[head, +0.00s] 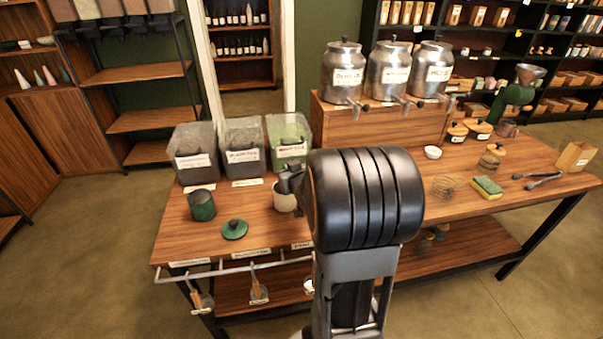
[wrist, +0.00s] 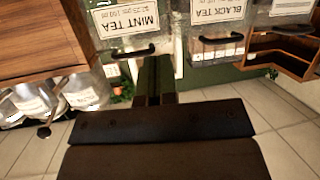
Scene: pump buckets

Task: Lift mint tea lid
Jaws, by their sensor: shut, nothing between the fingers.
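The mint tea bin (head: 287,136) is a clear bin with green contents, rightmost of three on the table. The wrist view is upside down and shows its label, MINT TEA (wrist: 130,18), close up. A dark handle (wrist: 128,52) shows at that bin's front; the lid's edge is hard to make out. In the wrist view my gripper (wrist: 155,72) is shut and empty, beside the handle, with no clear contact.
The black tea bin (head: 243,146) stands just left. A green canister (head: 202,206) and a round green lid (head: 235,230) sit at the table's left. Metal dispensers (head: 388,72) stand on a wooden riser (head: 380,119) to the right.

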